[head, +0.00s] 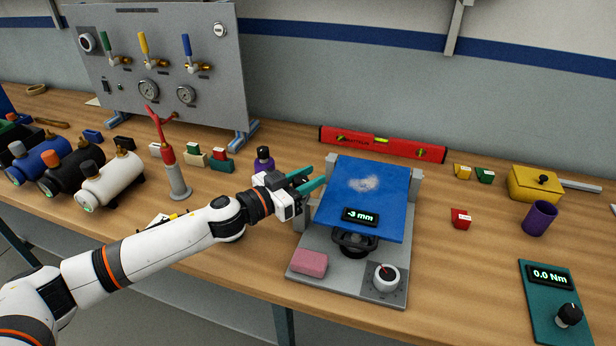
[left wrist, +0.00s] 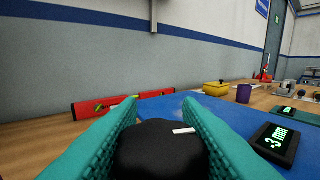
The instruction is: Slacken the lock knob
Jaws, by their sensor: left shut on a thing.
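The lock knob (left wrist: 160,152) is black with a small white mark, and it fills the space between the teal fingers in the left wrist view. My left gripper (head: 311,180) is shut on it at the left side of the blue plate (head: 385,185). In the head view the knob is hidden by the fingers. The blue plate sits tilted on a grey base (head: 340,281), and its display (head: 360,217) reads -3 mm. The display also shows in the left wrist view (left wrist: 275,140).
A red level (head: 382,144) lies behind. A teal meter (head: 550,300) reads 0.0 Nm.

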